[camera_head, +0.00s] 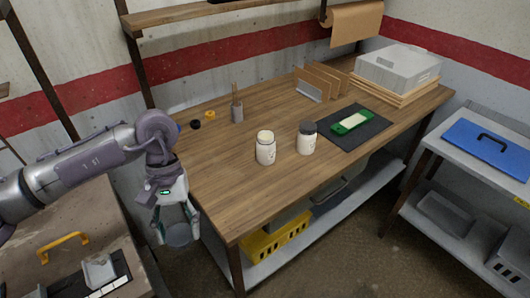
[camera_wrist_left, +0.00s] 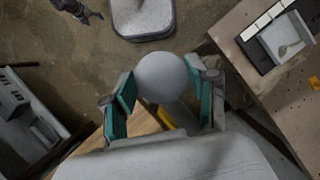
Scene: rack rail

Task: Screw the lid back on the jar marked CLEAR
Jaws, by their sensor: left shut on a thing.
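My left gripper (camera_head: 178,236) is shut on a round grey lid (camera_wrist_left: 161,77) and holds it in the air off the table's left front corner. In the head view the lid (camera_head: 180,235) hangs between the fingertips. A cream jar (camera_head: 266,150) with a pale top stands upright on the wooden table; I cannot tell for sure whether its mouth is open. A second cream jar (camera_head: 306,142) with a dark lid stands to its right. The marks on both jars are too small to read. A dark gripper-like part, perhaps my right gripper (camera_wrist_left: 88,14), shows at the wrist view's top left.
The wooden table (camera_head: 215,175) is clear at its left front. Behind are a black ring (camera_head: 195,125), a yellow ring (camera_head: 210,115) and a cup of sticks (camera_head: 237,112). A green device (camera_head: 351,122) lies on a dark mat (camera_head: 368,137). A blue case (camera_head: 490,147) sits at right.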

